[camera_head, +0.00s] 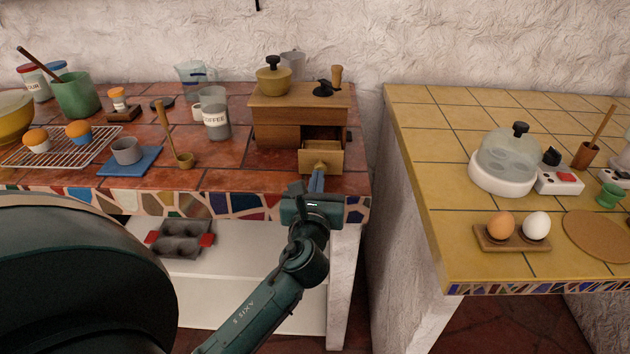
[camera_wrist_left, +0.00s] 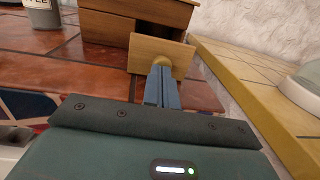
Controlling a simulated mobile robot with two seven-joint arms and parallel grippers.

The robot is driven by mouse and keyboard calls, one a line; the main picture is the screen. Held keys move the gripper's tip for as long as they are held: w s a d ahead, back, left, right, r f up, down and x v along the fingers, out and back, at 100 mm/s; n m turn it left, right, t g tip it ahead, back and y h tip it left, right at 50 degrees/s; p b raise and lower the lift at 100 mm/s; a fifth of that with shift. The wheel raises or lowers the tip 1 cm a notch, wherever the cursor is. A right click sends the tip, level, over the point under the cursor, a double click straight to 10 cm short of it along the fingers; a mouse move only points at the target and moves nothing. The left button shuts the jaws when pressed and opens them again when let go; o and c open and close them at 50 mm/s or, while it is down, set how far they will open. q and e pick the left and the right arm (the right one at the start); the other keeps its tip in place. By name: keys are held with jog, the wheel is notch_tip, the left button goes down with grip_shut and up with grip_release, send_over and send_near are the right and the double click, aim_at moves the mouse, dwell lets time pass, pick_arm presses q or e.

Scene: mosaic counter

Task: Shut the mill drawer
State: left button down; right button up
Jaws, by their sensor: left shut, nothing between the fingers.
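The wooden mill (camera_head: 290,115) stands on the red-tiled counter, with a brass-coloured bowl and a dark crank with a wooden knob on top. Its small drawer (camera_head: 318,158) sticks out at the front right, leaving a dark gap behind the drawer front. My left gripper (camera_head: 316,178) is shut and empty, its fingertips just in front of the drawer front near the round knob. In the left wrist view, the drawer front (camera_wrist_left: 150,50) stands out from the mill (camera_wrist_left: 125,22), and the blue finger tips reach its lower part by the knob. Whether they touch it I cannot tell. My right gripper does not show.
A coffee jar (camera_head: 216,122), a wooden-handled scoop (camera_head: 184,158) and a grey cup on a blue cloth (camera_head: 130,160) stand left of the mill. A gap separates this counter from the yellow-tiled counter (camera_head: 430,150) at right. A muffin tin (camera_head: 183,238) lies on the shelf below.

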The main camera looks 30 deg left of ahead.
aim_at(321, 152)
pick_arm(q)
jog(key=shift+w, duration=0.15)
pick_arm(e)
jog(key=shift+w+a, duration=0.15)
pick_arm(q)
jog(key=shift+w+a+r, duration=0.2)
jog(key=shift+w, duration=0.05)
jog(key=shift+p+x, duration=0.7)
jog(key=shift+x, duration=0.45)
jog(key=shift+w+a+f, duration=0.15)
jog(key=shift+w+a, duration=0.1)
jog(key=shift+w, duration=0.05)
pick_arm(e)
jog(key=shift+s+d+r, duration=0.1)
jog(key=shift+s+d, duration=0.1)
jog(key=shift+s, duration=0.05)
pick_arm(q)
jog(key=shift+s, duration=0.1)
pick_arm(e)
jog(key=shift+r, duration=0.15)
